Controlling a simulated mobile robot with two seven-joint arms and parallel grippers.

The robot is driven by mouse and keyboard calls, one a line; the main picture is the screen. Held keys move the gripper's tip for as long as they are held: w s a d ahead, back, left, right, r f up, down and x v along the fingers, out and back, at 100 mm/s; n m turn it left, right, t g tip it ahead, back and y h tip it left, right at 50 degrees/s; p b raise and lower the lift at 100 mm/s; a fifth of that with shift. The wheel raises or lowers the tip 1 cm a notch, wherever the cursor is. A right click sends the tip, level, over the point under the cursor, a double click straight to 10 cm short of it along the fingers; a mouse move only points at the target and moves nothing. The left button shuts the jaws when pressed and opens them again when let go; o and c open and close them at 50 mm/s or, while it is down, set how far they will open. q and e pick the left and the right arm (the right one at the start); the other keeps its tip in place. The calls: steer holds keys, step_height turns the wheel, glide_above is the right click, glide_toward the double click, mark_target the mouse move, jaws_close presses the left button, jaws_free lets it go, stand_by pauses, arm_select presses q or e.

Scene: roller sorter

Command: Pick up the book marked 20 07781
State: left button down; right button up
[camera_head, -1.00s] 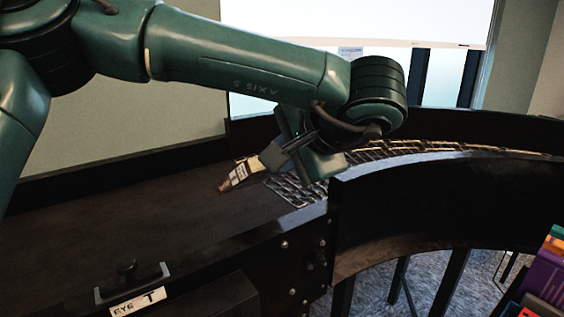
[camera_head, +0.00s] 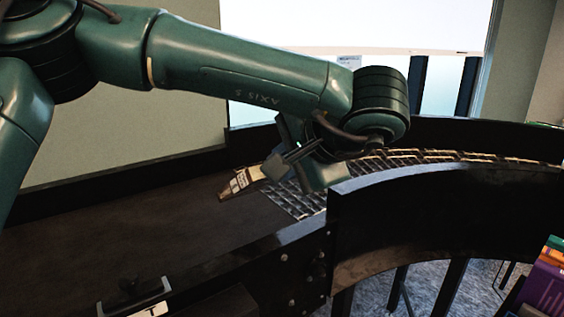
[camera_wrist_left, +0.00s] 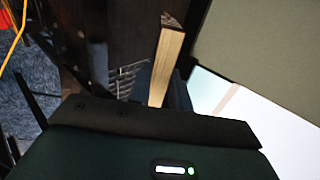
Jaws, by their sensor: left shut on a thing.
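A book with a tan cover and a white label (camera_head: 238,185) is held at the end of my left gripper (camera_head: 272,168). The label is too small to read. In the left wrist view the book (camera_wrist_left: 167,62) shows its pale page edge, standing beyond the dark gripper body. My left gripper is shut on it, above the conveyor where the dark belt (camera_head: 130,225) meets the rollers (camera_head: 298,200). The fingertips are partly hidden behind the wrist. My right gripper is not in view.
A black curved side wall (camera_head: 440,210) borders the roller track at right. Several coloured books (camera_head: 545,285) stand at the lower right. A handle with a label (camera_head: 135,300) is at the lower left. The belt around the book is clear.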

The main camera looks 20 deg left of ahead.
arm_select(q)
step_height(320, 180, up, 6)
steer(key=s+d+p, duration=0.1)
steer(key=shift+d+r, duration=0.15)
steer(key=shift+d, duration=0.1)
stand_by(1.1)
steer(key=shift+s, duration=0.1)
